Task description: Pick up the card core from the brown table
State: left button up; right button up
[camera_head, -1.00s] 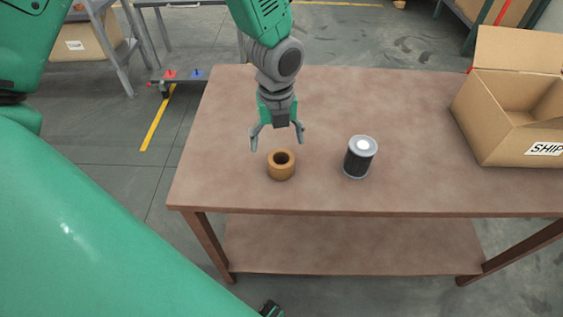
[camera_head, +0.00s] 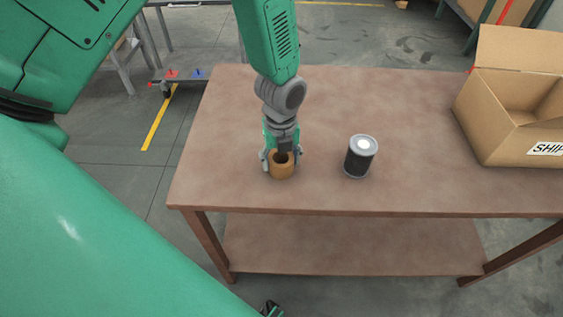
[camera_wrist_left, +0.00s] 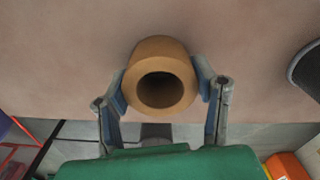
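The card core (camera_head: 282,168), a short brown tube with a dark hole, stands upright on the brown table (camera_head: 420,130) near its front left. My left gripper (camera_head: 282,160) reaches down from above with one finger on each side of the core. In the left wrist view, the core (camera_wrist_left: 160,75) sits between the two fingers (camera_wrist_left: 162,85), and both pads appear to touch its sides. The core still appears to rest on the table.
A dark can with a silver lid (camera_head: 360,157) stands to the right of the core. An open cardboard box (camera_head: 515,110) is at the table's right end. The table between the can and the box is clear.

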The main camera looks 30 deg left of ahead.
pick_arm(q)
jog(key=shift+d, duration=0.1)
jog(key=c, duration=0.4)
jog(key=shift+o, duration=0.2)
